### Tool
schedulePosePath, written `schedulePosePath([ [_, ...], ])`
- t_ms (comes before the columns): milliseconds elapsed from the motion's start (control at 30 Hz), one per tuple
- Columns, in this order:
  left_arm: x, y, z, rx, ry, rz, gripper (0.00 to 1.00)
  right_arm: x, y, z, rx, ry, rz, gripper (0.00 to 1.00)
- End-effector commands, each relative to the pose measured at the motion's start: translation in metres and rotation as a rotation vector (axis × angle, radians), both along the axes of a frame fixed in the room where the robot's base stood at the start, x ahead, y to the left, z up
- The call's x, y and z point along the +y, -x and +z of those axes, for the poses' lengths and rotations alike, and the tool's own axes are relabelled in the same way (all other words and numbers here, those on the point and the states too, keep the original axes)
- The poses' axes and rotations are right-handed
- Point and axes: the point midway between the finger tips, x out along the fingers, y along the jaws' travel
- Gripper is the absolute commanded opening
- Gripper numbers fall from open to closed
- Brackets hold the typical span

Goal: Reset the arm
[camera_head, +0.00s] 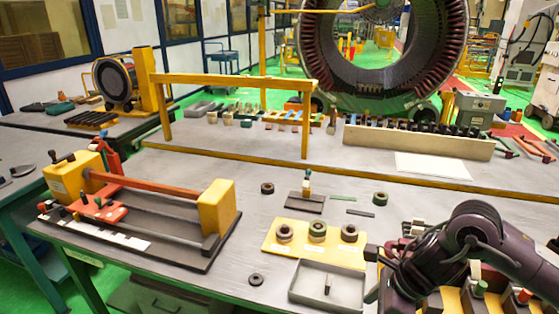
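My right arm (480,235) is dark purple and comes in from the right edge, bent over the table's front right. My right gripper (373,273) points left, with its two dark fingertips apart and nothing seen between them. It is beside the right edge of a shallow grey tray (300,291). My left arm and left gripper are not in view.
A yellow plate (275,246) with several ring parts lies behind the tray. A winding fixture (150,190) with yellow end blocks stands on the left. A yellow frame (235,79) rises behind. Below my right arm are yellow holders (452,301). The table's middle is partly clear.

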Motion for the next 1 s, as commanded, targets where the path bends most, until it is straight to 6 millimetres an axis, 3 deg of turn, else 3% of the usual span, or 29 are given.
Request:
schedulePosePath([
  [367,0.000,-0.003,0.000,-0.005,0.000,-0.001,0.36,0.064,-0.003,-0.013,-0.021,-0.148,-0.184,0.57],
  [667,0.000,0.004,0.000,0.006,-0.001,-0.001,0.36,0.143,-0.001,-0.007,0.045,-0.449,-0.583,0.57],
  [833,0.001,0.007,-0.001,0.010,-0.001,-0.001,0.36,0.175,-0.002,0.013,0.234,-0.767,-1.097,0.57],
  [933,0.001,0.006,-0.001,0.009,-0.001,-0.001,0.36,0.166,-0.004,0.020,0.408,-0.957,-1.495,0.57],
  [1000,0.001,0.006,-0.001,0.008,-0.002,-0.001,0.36,0.148,-0.002,0.017,0.542,-1.070,-1.801,0.57],
])
